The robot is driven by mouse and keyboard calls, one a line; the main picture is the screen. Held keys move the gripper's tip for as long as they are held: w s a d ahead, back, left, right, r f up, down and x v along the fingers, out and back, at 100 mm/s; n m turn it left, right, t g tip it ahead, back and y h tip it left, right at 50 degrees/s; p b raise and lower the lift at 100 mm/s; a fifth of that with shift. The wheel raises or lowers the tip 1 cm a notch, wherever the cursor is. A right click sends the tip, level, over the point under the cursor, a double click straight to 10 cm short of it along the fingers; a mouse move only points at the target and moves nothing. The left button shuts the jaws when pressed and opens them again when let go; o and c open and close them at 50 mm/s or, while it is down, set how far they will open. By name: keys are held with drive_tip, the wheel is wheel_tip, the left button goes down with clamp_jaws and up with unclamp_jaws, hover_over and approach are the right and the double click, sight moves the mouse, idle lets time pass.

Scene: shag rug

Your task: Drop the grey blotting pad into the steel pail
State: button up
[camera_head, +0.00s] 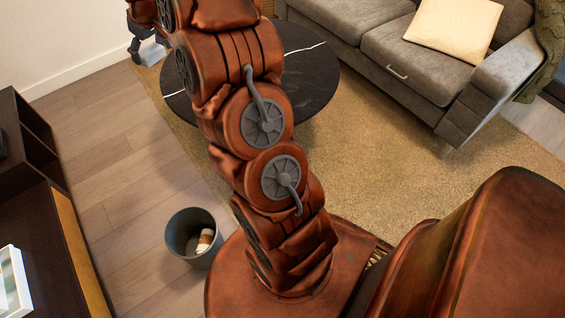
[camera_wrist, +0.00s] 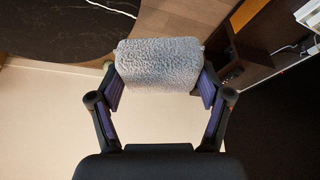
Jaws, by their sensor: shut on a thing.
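The grey blotting pad (camera_wrist: 158,66) looks thick and fleecy in the wrist view. My gripper (camera_wrist: 160,86) is shut on it, with a finger at each side. In the head view my gripper (camera_head: 146,46) is at the top left, beyond the black table top, with the pale grey pad (camera_head: 152,51) partly visible at it. The steel pail (camera_head: 178,228) stands upright on the wood floor at lower centre-left, close to my base and far from my gripper. A small cream and brown item (camera_head: 205,240) lies inside it. The pail is not in the wrist view.
A round black table (camera_head: 312,75) stands behind my arm on the beige shag rug (camera_head: 375,150). A grey sofa (camera_head: 410,65) is at the upper right. A dark cabinet (camera_head: 35,205) lines the left side. Wood floor (camera_head: 125,170) between cabinet and rug is clear.

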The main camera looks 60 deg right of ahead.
drive_tip(key=s+d+f+m, duration=0.1)
drive_tip(key=s+d+f, duration=0.2)
drive_tip(key=d, duration=0.5)
drive_tip(key=s+d+f, duration=0.2)
drive_tip(key=d, duration=0.6)
drive_tip(key=s+d+f+m, duration=0.1)
drive_tip(key=s+d+f, duration=0.2)
drive_tip(key=d, duration=0.5)
drive_tip(key=shift+h, duration=0.4)
drive_tip(key=f, duration=0.5)
drive_tip(key=shift+d+f+b, duration=0.2)
drive_tip(key=shift+f+b, duration=0.1)
drive_tip(key=shift+f, duration=0.1)
drive_tip(key=o, duration=1)
drive_tip(key=shift+s+r, duration=0.1)
drive_tip(key=v, duration=1.2)
